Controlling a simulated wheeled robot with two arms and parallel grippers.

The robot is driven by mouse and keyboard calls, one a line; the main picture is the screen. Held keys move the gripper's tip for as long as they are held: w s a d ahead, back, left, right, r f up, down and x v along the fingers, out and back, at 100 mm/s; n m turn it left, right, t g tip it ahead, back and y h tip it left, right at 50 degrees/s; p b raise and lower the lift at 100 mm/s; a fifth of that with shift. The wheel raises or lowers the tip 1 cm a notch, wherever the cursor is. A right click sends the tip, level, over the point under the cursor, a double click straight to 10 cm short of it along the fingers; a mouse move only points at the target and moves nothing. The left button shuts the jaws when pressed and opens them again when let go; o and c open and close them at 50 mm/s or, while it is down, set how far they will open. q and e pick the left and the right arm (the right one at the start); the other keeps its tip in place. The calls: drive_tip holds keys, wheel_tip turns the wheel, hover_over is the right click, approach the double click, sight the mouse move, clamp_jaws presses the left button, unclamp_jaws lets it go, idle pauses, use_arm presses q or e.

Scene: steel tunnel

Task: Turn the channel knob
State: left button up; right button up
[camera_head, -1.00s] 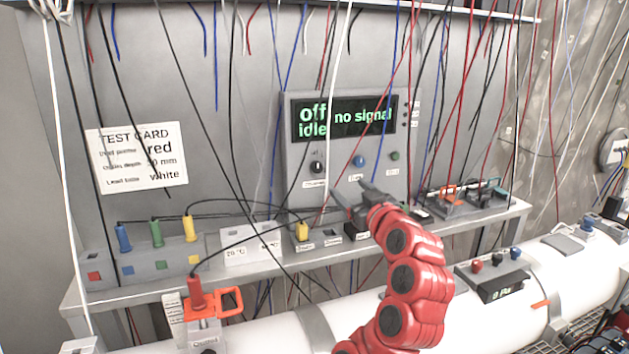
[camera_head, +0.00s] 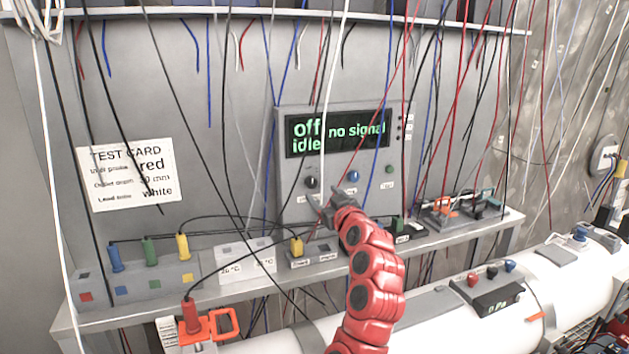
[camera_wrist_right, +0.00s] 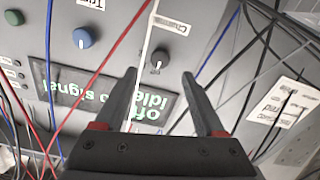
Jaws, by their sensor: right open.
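The channel knob is a small black knob (camera_head: 311,183) with a pale pointer mark, low on the left of the grey instrument panel. In the right wrist view the knob (camera_wrist_right: 159,59) sits beside a label reading "Channel". My right gripper (camera_head: 333,202) is just below and right of the knob in the head view. In the wrist view its two fingers (camera_wrist_right: 160,82) are apart and empty, with the knob just beyond the tips, roughly between them. The panel's display (camera_head: 338,132) reads "off", "idle" and "no signal". My left gripper is not in view.
A blue knob (camera_head: 352,175) and a green button (camera_head: 389,169) are to the right on the panel. Several loose cables hang in front, a white one (camera_wrist_right: 147,40) close to the knob. A shelf (camera_head: 150,304) with coloured plugs runs below.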

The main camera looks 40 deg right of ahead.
sight(312, 184)
drive_tip(key=p+x, duration=0.2)
drive_tip(key=x, duration=0.3)
drive_tip(key=shift+w+r+p, duration=0.15)
drive_tip(key=shift+w+p, duration=0.2)
drive_tip(key=shift+w, duration=0.1)
drive_tip(key=shift+w+d, duration=0.15)
drive_tip(key=shift+w, duration=0.2)
drive_tip(key=shift+c, duration=0.4)
clamp_jaws()
